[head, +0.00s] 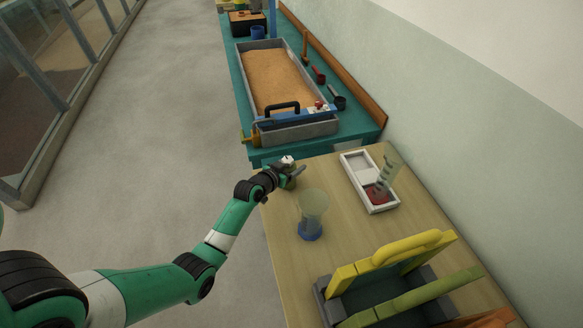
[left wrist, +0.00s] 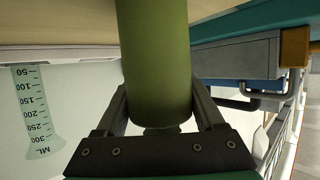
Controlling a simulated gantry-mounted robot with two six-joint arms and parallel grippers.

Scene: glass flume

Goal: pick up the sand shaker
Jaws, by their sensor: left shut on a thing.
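The sand shaker (left wrist: 155,55) is an olive-green cylinder in the left wrist view, between the two fingers of my left gripper (left wrist: 157,100). The fingers are shut on its sides. In the head view my left gripper (head: 290,170) is at the far left corner of the wooden table, and it hides most of the shaker. Whether the shaker touches the table top cannot be told. My right gripper is not in view.
A clear beaker with a blue base (head: 311,222) stands close to my gripper. A yellow-handled rack (head: 400,247) is at the front. A sand-filled flume (head: 326,128) stands on the teal bench behind.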

